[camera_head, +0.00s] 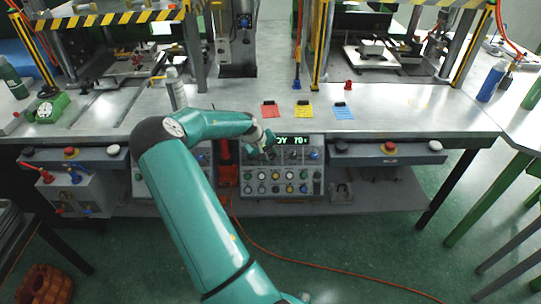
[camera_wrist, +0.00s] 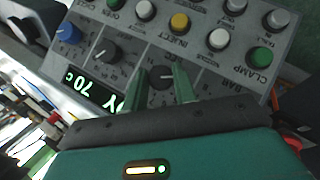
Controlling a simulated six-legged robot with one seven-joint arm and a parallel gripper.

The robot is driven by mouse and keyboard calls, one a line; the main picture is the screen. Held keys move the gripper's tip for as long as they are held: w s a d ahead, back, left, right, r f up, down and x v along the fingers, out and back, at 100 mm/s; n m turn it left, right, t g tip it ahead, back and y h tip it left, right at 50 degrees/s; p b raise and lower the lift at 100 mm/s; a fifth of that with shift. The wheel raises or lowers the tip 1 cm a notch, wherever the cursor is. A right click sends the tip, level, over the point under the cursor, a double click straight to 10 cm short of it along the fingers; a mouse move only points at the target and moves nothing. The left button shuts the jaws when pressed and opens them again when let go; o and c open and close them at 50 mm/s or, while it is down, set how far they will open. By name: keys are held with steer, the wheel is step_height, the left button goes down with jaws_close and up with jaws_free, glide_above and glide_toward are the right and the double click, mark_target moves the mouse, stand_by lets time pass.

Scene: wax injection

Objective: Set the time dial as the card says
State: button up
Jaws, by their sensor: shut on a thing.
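In the wrist view the control panel (camera_wrist: 213,62) shows upside down. My gripper (camera_wrist: 163,87) has its two green fingers on either side of a dark dial (camera_wrist: 161,74), shut on it. Lettering beside this dial is partly hidden and looks like "SEC", so it seems to be the time dial. The pointer's setting is too small to read. In the head view my gripper (camera_head: 263,143) is at the panel's upper left.
Another dark dial (camera_wrist: 104,52) and a blue knob (camera_wrist: 66,31) are beside the held dial. A lit green display (camera_wrist: 92,90) shows 70. Several buttons fill the panel's other rows. An orange hose (camera_head: 290,259) lies on the floor.

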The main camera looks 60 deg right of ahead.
steer(key=m+t+y, duration=0.2)
steer(key=m, duration=0.1)
steer(key=shift+s+d+r, duration=0.2)
steer(key=m+t+y, duration=0.1)
steer(key=m+t, duration=0.1)
steer(key=shift+s+m+y, duration=0.15)
steer(key=shift+m+y, duration=0.15)
steer(key=shift+m, duration=0.1)
steer(key=m+t, duration=0.2)
steer(key=m+t+y, duration=0.1)
steer(key=t, duration=0.1)
steer(key=shift+s+f+m, duration=0.1)
steer(key=shift+s+m, duration=0.1)
steer(key=shift+m, duration=0.2)
steer(key=shift+f+m+t, duration=0.1)
steer(key=shift+m+t, duration=1.2)
steer(key=shift+m, duration=0.1)
steer(key=o, duration=1)
steer(key=shift+c, duration=0.2)
